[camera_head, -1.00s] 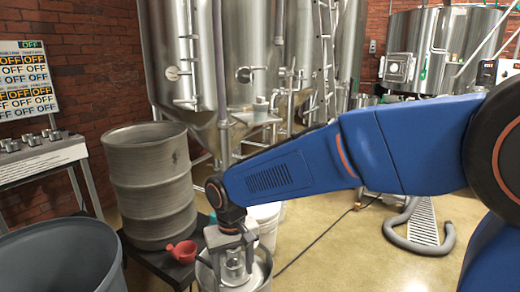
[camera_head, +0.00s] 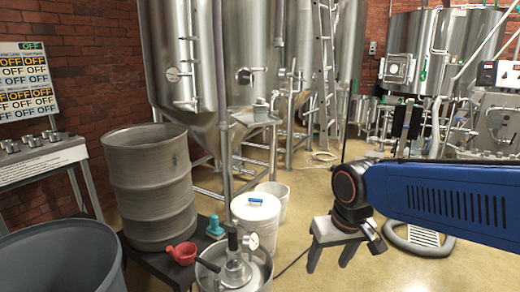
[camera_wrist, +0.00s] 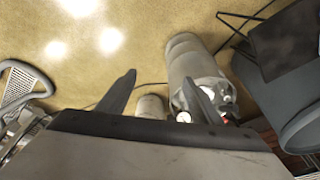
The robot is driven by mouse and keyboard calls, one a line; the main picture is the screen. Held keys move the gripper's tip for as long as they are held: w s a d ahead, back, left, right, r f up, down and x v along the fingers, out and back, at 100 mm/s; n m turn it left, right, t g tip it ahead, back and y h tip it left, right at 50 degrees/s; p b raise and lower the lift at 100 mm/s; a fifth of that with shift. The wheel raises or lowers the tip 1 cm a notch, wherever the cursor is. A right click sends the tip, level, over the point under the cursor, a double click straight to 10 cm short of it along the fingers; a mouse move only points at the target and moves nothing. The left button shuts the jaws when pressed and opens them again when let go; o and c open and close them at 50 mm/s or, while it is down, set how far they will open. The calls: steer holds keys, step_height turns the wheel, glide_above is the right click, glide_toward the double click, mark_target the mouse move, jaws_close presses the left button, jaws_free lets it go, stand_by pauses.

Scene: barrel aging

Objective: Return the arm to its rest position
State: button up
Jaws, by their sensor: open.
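My arm is the blue one at the right of the head view. My gripper (camera_head: 331,262) hangs from its wrist, pointing down over the bare floor, right of the white bucket. Its two fingers are apart with nothing between them. They also show spread in the wrist view (camera_wrist: 160,80), with floor between and beyond them. A steel keg (camera_head: 262,272) with a pump fitting (camera_head: 236,250) and a gauge on top stands at the lower middle of the head view, left of the gripper and apart from it.
A large metal barrel (camera_head: 150,190), a red jug (camera_head: 183,251) and a teal item (camera_head: 214,226) are on a dark stand at left. A white lidded bucket (camera_head: 257,222) stands behind the keg. A grey bin (camera_head: 65,250) is lower left. Steel tanks (camera_head: 245,60) fill the back.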

steer(key=s+d+m+t, duration=0.2)
steer(key=s+d, duration=0.9)
steer(key=d, duration=0.1)
steer(key=shift+d+f+h, duration=0.2)
steer(key=shift+f+h, duration=0.2)
steer(key=shift+f, duration=0.05)
